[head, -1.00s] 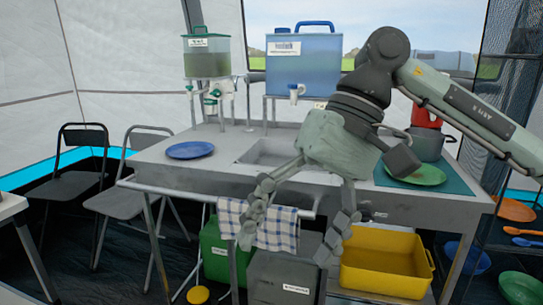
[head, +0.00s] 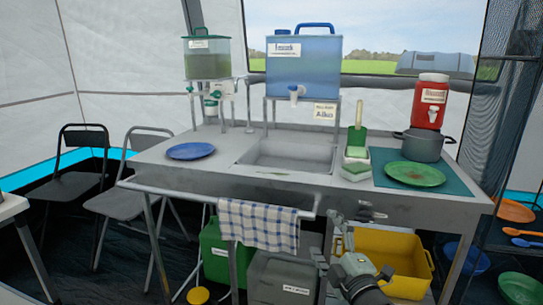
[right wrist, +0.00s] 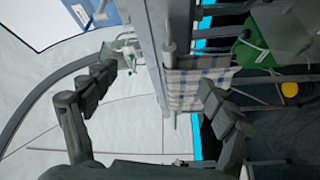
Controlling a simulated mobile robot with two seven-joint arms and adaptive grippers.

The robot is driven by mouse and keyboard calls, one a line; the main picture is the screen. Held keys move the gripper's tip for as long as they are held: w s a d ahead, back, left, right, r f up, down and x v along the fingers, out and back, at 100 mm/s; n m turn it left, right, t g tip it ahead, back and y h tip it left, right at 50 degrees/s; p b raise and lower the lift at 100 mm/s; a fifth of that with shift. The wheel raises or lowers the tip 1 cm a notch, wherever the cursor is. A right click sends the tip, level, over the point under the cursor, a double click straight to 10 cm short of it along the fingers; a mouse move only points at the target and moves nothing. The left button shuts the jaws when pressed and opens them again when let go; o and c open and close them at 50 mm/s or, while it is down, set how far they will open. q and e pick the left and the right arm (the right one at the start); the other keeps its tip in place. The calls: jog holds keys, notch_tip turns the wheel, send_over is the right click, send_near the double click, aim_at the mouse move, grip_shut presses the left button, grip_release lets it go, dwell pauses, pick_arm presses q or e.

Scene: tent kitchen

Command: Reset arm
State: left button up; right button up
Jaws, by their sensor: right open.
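My right gripper (head: 354,222) is low in the head view, in front of the sink table's front edge and the yellow tub, with its arm coming up from the bottom. Its two fingers (right wrist: 165,75) are spread wide in the right wrist view, with nothing between them in its grip. The blue and white checked towel (head: 258,226) hangs on the front rail to the left of the gripper. It also shows behind the fingers in the right wrist view (right wrist: 190,88). My left gripper is out of view.
The sink table (head: 225,178) holds a blue plate (head: 190,151), a green plate (head: 415,174), a grey pot (head: 423,147) and a red dispenser (head: 430,103). A yellow tub (head: 400,257) and a dark bin (head: 280,278) stand below. The space above the tabletop is free of my arm.

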jog(key=s+d+f+m+g+h, duration=0.2)
jog(key=s+d+f+m, duration=0.15)
jog(key=f, duration=0.45)
jog(key=s+d+f+m+g+h, duration=0.1)
jog(key=s+d+f+m+g, duration=0.2)
jog(key=f, duration=0.4)
jog(key=s+d+f+m+g+h, duration=0.2)
jog(key=s+d+f+m, duration=0.15)
jog(key=f, duration=0.45)
jog(key=s+d+f+m+g, duration=0.2)
jog(key=s+f+g, duration=0.1)
jog(key=s+f, duration=0.5)
jog(key=s+d+f+m+g+h, duration=0.1)
jog(key=s+d+f+m+g, duration=0.1)
jog(key=s+f, duration=0.6)
jog(key=s+m+g, duration=0.1)
jog(key=s+g, duration=0.1)
jog(key=s, duration=0.5)
jog(key=shift+s+f+m+g, duration=0.2)
jog(key=shift+s+m+g, duration=0.05)
jog(key=shift+m+g, duration=0.05)
